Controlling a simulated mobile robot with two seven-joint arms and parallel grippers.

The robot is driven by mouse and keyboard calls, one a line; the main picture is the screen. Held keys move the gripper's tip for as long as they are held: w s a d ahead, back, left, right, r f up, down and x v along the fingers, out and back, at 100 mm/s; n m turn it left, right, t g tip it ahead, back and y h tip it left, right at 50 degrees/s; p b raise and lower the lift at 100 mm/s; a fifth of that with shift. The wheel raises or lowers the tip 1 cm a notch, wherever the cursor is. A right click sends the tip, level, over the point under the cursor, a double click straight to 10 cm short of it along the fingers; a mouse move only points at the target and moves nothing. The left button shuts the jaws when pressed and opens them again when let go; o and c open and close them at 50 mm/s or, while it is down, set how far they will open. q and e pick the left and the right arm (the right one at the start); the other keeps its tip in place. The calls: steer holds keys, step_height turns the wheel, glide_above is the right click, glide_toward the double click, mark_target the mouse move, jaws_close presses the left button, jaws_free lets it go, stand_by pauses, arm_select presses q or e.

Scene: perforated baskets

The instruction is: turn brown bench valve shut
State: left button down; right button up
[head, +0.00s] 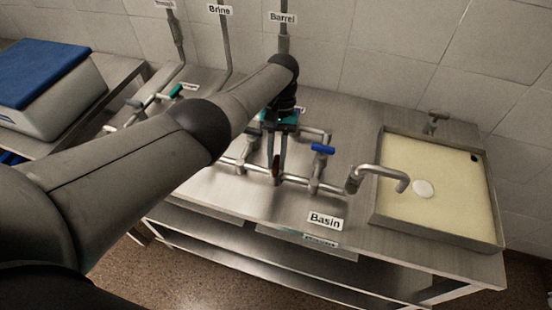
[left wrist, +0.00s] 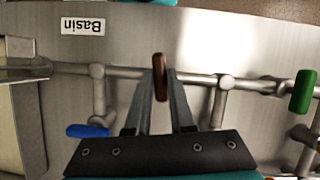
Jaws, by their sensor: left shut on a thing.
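The brown bench valve handle (left wrist: 159,78) sits on the horizontal pipe of the metal bench. In the left wrist view it stands between the fingertips of my left gripper (left wrist: 160,85), its long side across the pipe. My left gripper is shut on it. In the head view my left gripper (head: 276,165) reaches down to the pipe, and only a small part of the brown handle (head: 276,172) shows between the fingers. My right gripper is in neither view.
A blue valve handle (head: 322,149) is right of the gripper. A green valve handle (left wrist: 303,91) shows in the left wrist view. A curved faucet (head: 381,175) hangs over the basin (head: 378,215). A "Basin" label (head: 325,221) lies in front. A blue-lidded box (head: 45,115) stands at left.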

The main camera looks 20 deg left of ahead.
arm_select(q)
steer(key=shift+d+m+y, duration=0.1)
steer(key=shift+m+y, duration=0.2)
steer(key=shift+m, duration=0.6)
steer(key=c, duration=0.8)
jaws_free()
steer(key=shift+r, duration=0.15)
